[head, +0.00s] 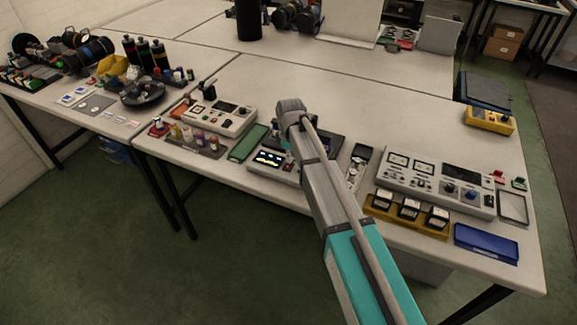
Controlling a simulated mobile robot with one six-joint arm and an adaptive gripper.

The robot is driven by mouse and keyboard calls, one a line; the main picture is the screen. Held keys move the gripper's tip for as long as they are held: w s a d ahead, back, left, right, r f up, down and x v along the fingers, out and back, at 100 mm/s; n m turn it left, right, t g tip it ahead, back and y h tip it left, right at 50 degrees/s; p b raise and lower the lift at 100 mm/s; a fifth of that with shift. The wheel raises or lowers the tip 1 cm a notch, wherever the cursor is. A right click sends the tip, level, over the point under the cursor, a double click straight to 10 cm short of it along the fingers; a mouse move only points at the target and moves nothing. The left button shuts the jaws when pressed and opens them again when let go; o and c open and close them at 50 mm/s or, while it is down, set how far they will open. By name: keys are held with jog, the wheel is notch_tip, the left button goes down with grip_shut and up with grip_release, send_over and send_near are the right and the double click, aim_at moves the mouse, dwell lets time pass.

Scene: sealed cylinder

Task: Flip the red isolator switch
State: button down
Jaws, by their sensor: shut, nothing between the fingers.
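I cannot pick out the red isolator switch for certain at this size. Small red parts show in the head view: a red piece (497,175) at the right end of the near bench, and a small red-topped item (157,126) at its left end. My arm reaches up from the bottom over the near bench, its wrist end above the middle. My gripper does not show; the arm hides the area below the wrist. A device with a lit screen (269,158) is partly covered by the arm.
A grey panel with meters and knobs (436,180) stands right of my arm, with black meters in a yellow tray (408,214) before it. A blue case (486,243) lies at the front right corner. A beige instrument (221,117) stands left.

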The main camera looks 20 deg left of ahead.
jog(key=shift+f+b, duration=0.3)
jog(key=shift+r, duration=0.1)
jog(key=shift+r+p, duration=3.45)
jog(key=shift+p, duration=0.15)
jog(key=d+m, duration=0.1)
jog(key=d, duration=0.2)
jog(key=d+m, duration=0.1)
jog(key=d, duration=0.3)
jog(key=d+m, duration=0.1)
jog(key=d, duration=0.3)
jog(key=shift+s+d+m, duration=0.2)
jog(key=shift+s+m, duration=0.05)
jog(key=shift+m, duration=0.15)
jog(key=s+d+m, duration=0.4)
jog(key=d, duration=0.6)
jog(key=s+d+m, duration=0.4)
jog(key=d+m, duration=0.1)
jog(key=d, duration=0.6)
jog(key=s+d+m, duration=0.4)
jog(key=d, duration=0.6)
jog(key=shift+s+d, duration=0.35)
jog(key=shift+s, duration=0.05)
